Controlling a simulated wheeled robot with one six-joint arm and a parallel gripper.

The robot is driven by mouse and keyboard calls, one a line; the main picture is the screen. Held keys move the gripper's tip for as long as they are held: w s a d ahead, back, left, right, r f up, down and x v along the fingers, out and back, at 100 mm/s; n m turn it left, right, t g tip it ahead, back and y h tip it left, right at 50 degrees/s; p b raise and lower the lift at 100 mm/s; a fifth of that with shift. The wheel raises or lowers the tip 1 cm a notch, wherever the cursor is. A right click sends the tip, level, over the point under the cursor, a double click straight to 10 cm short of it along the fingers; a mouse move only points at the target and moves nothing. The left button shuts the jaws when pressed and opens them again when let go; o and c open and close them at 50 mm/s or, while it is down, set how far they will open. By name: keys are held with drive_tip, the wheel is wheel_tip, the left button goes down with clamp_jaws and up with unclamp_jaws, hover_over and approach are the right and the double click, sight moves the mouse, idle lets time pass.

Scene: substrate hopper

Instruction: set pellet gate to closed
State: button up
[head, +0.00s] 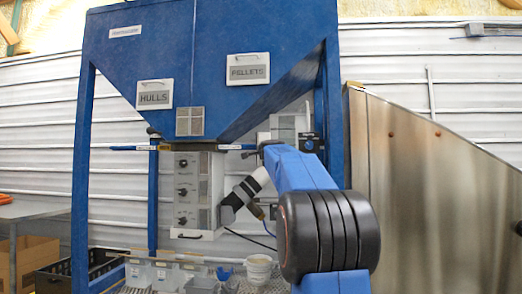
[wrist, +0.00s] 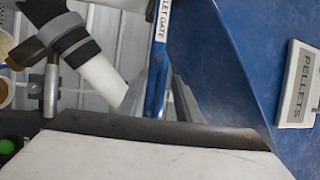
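The pellet gate's handle is a blue bar (wrist: 157,70) with a white label reading "LLET GATE" in the wrist view. In the head view my blue arm and dark wrist hide most of the gripper.
The blue hopper (head: 210,60) carries HULLS (head: 154,94) and PELLETS (head: 248,69) signs. A grey control box (head: 190,190) hangs below it. A similar blue bar (head: 130,148) is on the left. A white tube with dark bands (wrist: 100,80) lies close to the gripper. A metal panel (head: 430,190) stands right.

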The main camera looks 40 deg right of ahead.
drive_tip(key=v, duration=1.6)
drive_tip(key=shift+s, duration=0.25)
drive_tip(key=shift+a+f, duration=0.1)
drive_tip(key=shift+a, duration=0.05)
drive_tip(key=s+a+f+n+g+y, duration=0.1)
drive_tip(key=a+f+n+y, duration=0.4)
drive_tip(key=a+f, duration=0.55)
drive_tip(key=a+f+n+g+y, duration=0.1)
drive_tip(key=a+f+n+y, duration=0.45)
drive_tip(key=a, duration=0.85)
drive_tip(key=s+a+f+n+g, duration=0.1)
drive_tip(key=s+a+f+n, duration=0.1)
drive_tip(key=s+a+f, duration=0.3)
drive_tip(key=s+a+f+n+g+y, duration=0.1)
drive_tip(key=a+f+n+g, duration=0.1)
drive_tip(key=f, duration=0.4)
drive_tip(key=s+a+f+n+g, duration=0.1)
drive_tip(key=s+a+f+n, duration=0.1)
drive_tip(key=s+a+f, duration=0.3)
drive_tip(key=s+f+n+g+h, duration=0.1)
drive_tip(key=s+f+n+g, duration=0.2)
drive_tip(key=s+f, duration=0.6)
drive_tip(key=s+f+n+g+h, duration=0.1)
drive_tip(key=s+f+n+g, duration=0.2)
drive_tip(key=s+f, duration=0.6)
wheel_tip(320, 180, down, 6)
drive_tip(key=shift+r+g, duration=0.15)
drive_tip(key=shift+g, duration=0.35)
